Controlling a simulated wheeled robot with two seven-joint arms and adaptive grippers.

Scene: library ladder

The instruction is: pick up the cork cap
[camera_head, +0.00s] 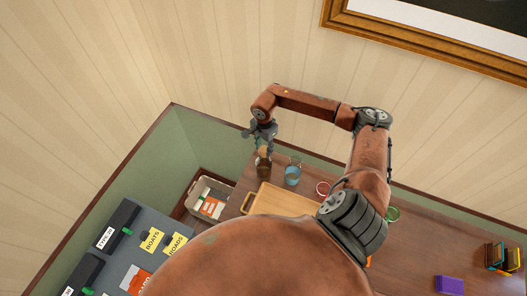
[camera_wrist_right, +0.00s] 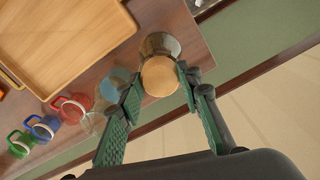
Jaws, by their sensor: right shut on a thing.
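The cork cap (camera_wrist_right: 160,77) is a round, light tan disc in the right wrist view, between the green-padded fingers of my right gripper (camera_wrist_right: 158,84). The gripper is shut on it. Behind the cap is a dark glass jar (camera_wrist_right: 158,44); I cannot tell whether the cap still touches its rim. In the head view my right gripper (camera_head: 264,142) points down over the brown jar (camera_head: 263,168) near the table's back left corner. The cap is hard to make out there. My left gripper is not in view.
A glass with blue contents (camera_head: 292,175) stands close to the right of the jar. A wooden tray (camera_head: 250,205) lies in front. Red, blue and green-handled cups (camera_wrist_right: 72,107) line up beyond the glass. A grey bin (camera_head: 194,205) is left of the table.

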